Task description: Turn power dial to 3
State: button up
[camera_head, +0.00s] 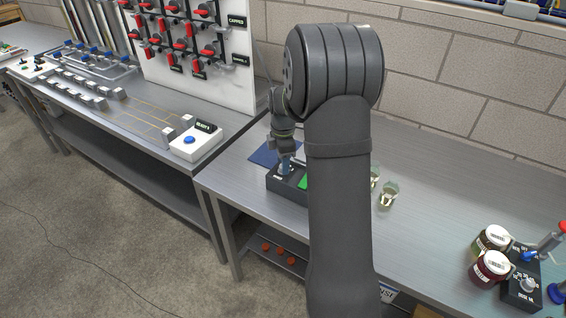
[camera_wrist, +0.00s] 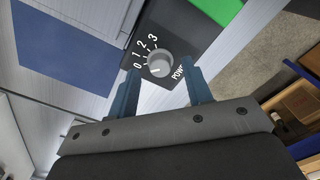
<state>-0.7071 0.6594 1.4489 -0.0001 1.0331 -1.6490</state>
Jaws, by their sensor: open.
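The power dial (camera_wrist: 160,65) is a small light grey round knob on a dark control box (camera_wrist: 190,42), with white marks 0, 1, 2, 3 around one side and a POWER label. A pale mark on the knob seems to face the 0 side, but it is too small to be sure. My gripper (camera_wrist: 162,74) is open, with one blue finger on each side of the dial. I cannot tell whether the fingers touch it. In the head view my gripper (camera_head: 284,163) is right over the box (camera_head: 284,184), and the dial is hidden there.
A green panel (camera_wrist: 216,8) is on the same box. A blue mat (camera_head: 264,152) lies beside it. Small glass pieces (camera_head: 388,194) stand on the steel table (camera_head: 430,190) behind my arm. Jars (camera_head: 490,268) and a second dial box (camera_head: 523,288) are at the far right.

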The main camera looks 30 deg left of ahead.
jog(key=shift+f, duration=0.5)
jog(key=c, duration=1)
